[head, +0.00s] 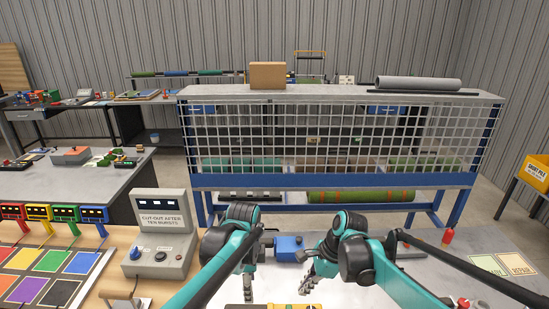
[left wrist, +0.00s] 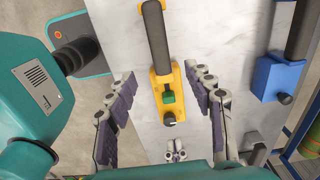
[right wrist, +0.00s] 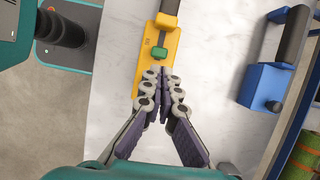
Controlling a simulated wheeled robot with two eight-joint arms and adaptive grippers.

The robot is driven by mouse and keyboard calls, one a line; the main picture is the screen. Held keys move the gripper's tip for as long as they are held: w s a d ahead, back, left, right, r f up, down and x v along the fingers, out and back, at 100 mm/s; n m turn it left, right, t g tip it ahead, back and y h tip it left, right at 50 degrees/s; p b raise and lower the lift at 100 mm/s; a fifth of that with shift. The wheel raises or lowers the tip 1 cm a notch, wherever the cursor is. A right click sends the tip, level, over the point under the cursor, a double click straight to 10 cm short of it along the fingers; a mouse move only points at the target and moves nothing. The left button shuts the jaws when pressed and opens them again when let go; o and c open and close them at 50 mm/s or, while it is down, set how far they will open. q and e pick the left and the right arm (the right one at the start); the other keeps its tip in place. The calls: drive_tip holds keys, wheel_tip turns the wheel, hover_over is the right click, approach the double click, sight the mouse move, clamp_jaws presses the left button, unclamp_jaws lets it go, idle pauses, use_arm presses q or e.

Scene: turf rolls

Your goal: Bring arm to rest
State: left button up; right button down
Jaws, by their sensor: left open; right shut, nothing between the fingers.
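My left gripper (head: 248,286) hangs over the pale worktop at the bottom centre of the head view. In the left wrist view its fingers (left wrist: 160,74) are spread wide and hold nothing. A yellow tool with a black handle and a green part (left wrist: 166,92) shows between them, not gripped. My right gripper (head: 309,284) is right of the left one, its fingers together and empty. In the right wrist view its closed fingertips (right wrist: 160,73) overlap the yellow tool's lower end (right wrist: 157,55); I cannot tell whether they touch it.
A blue tool (head: 289,245) with a dark handle lies just beyond the grippers. A mesh-fronted rack (head: 340,182) stands behind the worktop. The pale worktop (right wrist: 215,70) has bare room between the tools.

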use_arm(q)
drive_tip(key=s+a+n+t+b, duration=0.1)
drive_tip(key=s+a+n+t, duration=0.2)
drive_tip(key=s+a+n, duration=0.2)
drive_tip(key=s+a+f+n+t+b, duration=0.1)
drive_tip(key=s+a+n+t, duration=0.3)
drive_tip(key=s+n, duration=0.7)
drive_tip(key=shift+s+a+n+b, duration=0.3)
drive_tip(key=shift+a+n+b, duration=0.5)
drive_tip(key=shift+a, duration=0.15)
use_arm(e)
drive_tip(key=s+d+n+t+h, duration=0.2)
drive_tip(key=s+d+n+t, duration=0.1)
drive_tip(key=s+n, duration=0.5)
drive_tip(key=s+d+n+t+h, duration=0.2)
drive_tip(key=s+d+n+t, duration=0.2)
drive_tip(key=s+d+n, duration=0.2)
drive_tip(key=s+n, duration=0.2)
drive_tip(key=n, duration=0.1)
drive_tip(key=shift+s+d+n, duration=0.15)
drive_tip(key=shift+s+n, duration=0.15)
